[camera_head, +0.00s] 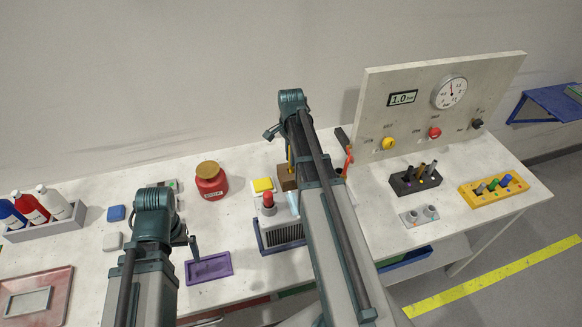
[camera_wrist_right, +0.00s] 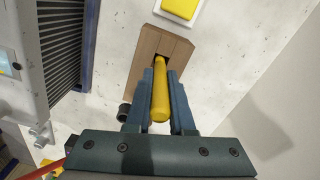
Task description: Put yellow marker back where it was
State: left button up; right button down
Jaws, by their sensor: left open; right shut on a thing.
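The yellow marker (camera_wrist_right: 160,100) is between the fingers of my right gripper (camera_wrist_right: 160,78), which is shut on it. Its far end meets the dark opening of a brown wooden block (camera_wrist_right: 147,42); how deep it sits in there I cannot tell. In the head view the wooden block (camera_head: 286,180) stands mid-table, partly hidden by my right arm, and a sliver of the marker (camera_head: 290,157) shows above it. My left gripper (camera_head: 178,238) is open and empty over the table, left of the purple tray.
A grey vented device with a red knob (camera_head: 268,199) stands close to the block, with a yellow pad (camera_head: 262,185) beside it. A red jar (camera_head: 210,182) and purple tray (camera_head: 208,267) lie left. A black holder (camera_head: 402,185) and yellow rack (camera_head: 480,197) stand right, before a gauge panel (camera_head: 400,75).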

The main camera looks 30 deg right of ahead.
aim_at(291, 169)
pick_arm(q)
jog(key=shift+f+b, duration=1.6)
jog(key=shift+f, duration=0.15)
pick_arm(e)
jog(key=shift+f, duration=1.8)
pick_arm(q)
jog(key=shift+f, duration=0.1)
jog(key=shift+f+b, duration=0.15)
jog(key=shift+b, duration=0.15)
pick_arm(e)
jog(key=shift+f, duration=0.25)
jog(key=c, duration=0.8)
grip_release()
jog(key=shift+r, duration=0.1)
pick_arm(q)
jog(key=shift+r+p, duration=0.25)
jog(key=shift+p, duration=0.05)
pick_arm(e)
jog(key=shift+r, duration=0.2)
notch_tip(291, 169, up, 12)
jog(key=p, duration=1.2)
pick_arm(q)
notch_tip(291, 169, up, 12)
